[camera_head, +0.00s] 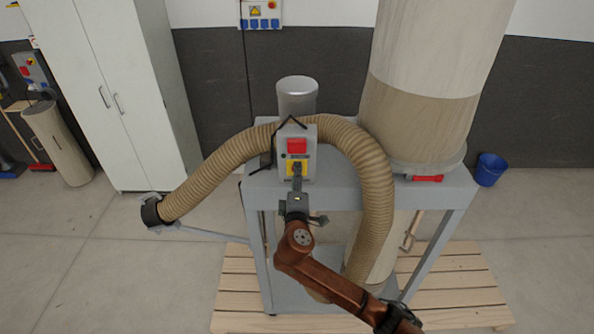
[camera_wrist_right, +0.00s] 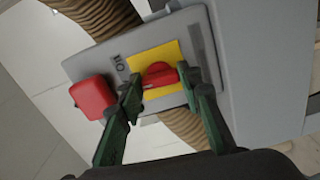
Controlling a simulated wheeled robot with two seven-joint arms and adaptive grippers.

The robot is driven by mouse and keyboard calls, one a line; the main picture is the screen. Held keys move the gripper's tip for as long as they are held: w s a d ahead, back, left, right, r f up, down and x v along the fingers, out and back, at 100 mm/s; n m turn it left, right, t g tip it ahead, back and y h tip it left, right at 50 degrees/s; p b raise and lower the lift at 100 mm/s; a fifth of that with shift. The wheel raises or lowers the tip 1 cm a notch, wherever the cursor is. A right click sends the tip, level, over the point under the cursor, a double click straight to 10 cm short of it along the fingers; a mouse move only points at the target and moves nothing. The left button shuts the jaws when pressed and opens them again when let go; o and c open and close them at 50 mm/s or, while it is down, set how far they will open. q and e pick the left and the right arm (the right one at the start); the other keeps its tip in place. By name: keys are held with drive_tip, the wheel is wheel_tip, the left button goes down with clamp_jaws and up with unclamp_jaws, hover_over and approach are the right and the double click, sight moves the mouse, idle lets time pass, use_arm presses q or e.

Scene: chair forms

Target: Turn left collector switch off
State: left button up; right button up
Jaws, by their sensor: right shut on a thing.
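The collector switch box (camera_head: 284,174) is a grey box on the front of the dust collector frame, with a red block above a yellow plate (camera_head: 304,167). In the right wrist view the yellow plate (camera_wrist_right: 177,51) carries a red rotary knob (camera_wrist_right: 158,71), and the red block (camera_wrist_right: 92,97) sits to its left. My right gripper (camera_head: 297,174) reaches up to the yellow plate. In the wrist view its green fingers (camera_wrist_right: 160,93) stand either side of the red knob and are shut on it. My left gripper is not in view.
A ribbed beige hose (camera_head: 375,180) arches over and around the switch box. The large collector drum (camera_head: 425,110) stands on the grey frame at right, above a wooden pallet (camera_head: 455,290). A white cabinet (camera_head: 115,90) stands at left, and a blue bucket (camera_head: 490,170) at right.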

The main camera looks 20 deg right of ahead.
drive_tip(key=shift+n+p, duration=0.4)
drive_tip(key=shift+n, duration=0.1)
drive_tip(key=o, duration=1.2)
drive_tip(key=shift+a, duration=0.1)
drive_tip(key=shift+c, duration=0.2)
drive_tip(key=v, duration=1.2)
